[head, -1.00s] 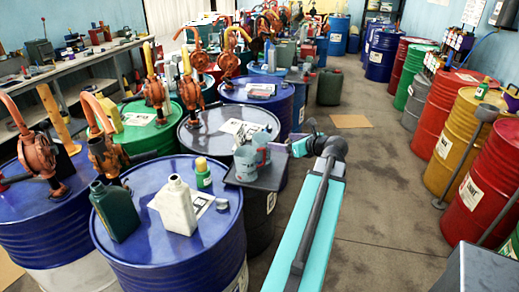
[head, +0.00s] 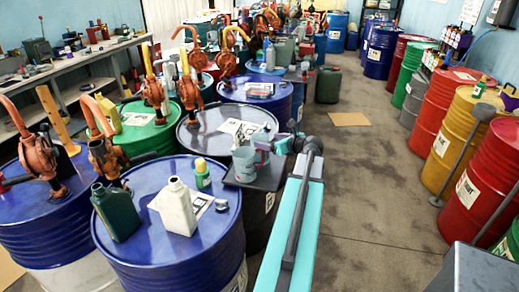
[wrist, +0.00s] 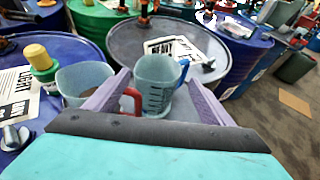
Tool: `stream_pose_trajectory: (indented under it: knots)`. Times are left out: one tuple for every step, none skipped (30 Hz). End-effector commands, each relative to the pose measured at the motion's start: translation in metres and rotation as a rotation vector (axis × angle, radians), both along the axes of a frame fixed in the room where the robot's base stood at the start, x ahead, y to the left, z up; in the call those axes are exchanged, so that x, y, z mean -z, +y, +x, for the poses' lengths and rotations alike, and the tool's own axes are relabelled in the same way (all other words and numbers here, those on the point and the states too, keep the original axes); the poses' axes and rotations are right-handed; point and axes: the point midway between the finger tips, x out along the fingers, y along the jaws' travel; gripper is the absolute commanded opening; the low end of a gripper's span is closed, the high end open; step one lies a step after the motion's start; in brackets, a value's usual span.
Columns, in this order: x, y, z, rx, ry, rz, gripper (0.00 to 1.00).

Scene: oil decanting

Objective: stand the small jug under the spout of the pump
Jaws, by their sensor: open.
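Two translucent grey-blue jugs stand side by side on a small dark shelf (head: 268,181) at the drum's edge. The red-handled jug (wrist: 82,78) is on the left in the wrist view and shows in the head view (head: 243,165). The blue-handled jug (wrist: 154,72) has dark markings and is partly hidden in the head view (head: 263,151). I cannot tell surely which is the small one. My gripper (wrist: 158,74) is open, its purple fingers either side of the blue-handled jug; the red handle shows inside the left finger. Several orange pumps (head: 188,92) stand on drums.
A blue drum (head: 165,240) carries a white bottle (head: 177,207), a dark green bottle (head: 115,212) and a yellow-capped bottle (head: 202,175). A grey-topped drum (head: 205,135) is behind the shelf. Bare floor (head: 370,190) lies right of my arm, before red and yellow drums.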

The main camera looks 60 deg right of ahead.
Motion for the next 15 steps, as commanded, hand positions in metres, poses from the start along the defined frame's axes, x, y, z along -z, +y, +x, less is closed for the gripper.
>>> stream_pose_trajectory:
  knots:
    - [0.0, 0.0, 0.0, 0.0, 0.0, 0.0, 0.76]
    - [0.0, 0.0, 0.0, 0.0, 0.0, 0.0, 0.76]
    - [0.0, 0.0, 0.0, 0.0, 0.0, 0.0, 0.76]
    - [0.0, 0.0, 0.0, -0.001, 0.0, 0.0, 0.76]
    - [0.0, 0.0, 0.0, -0.001, 0.0, 0.0, 0.76]
    - [0.0, 0.0, 0.0, -0.001, 0.0, 0.0, 0.76]
    - [0.0, 0.0, 0.001, -0.001, 0.0, 0.0, 0.76]
    - [0.0, 0.0, 0.002, -0.001, 0.0, 0.0, 0.76]
    - [0.0, 0.0, 0.003, -0.002, 0.0, 0.001, 0.76]
    - [0.001, -0.001, 0.005, -0.002, 0.0, 0.001, 0.76]
    - [0.001, -0.001, 0.006, -0.002, 0.0, 0.001, 0.76]
    - [0.002, -0.002, 0.009, -0.003, 0.0, 0.001, 0.76]
    - [0.003, -0.003, 0.012, -0.004, -0.001, 0.001, 0.76]
    - [0.004, -0.004, 0.014, -0.004, -0.001, 0.001, 0.76]
    - [0.006, -0.005, 0.018, -0.004, 0.0, 0.002, 0.76]
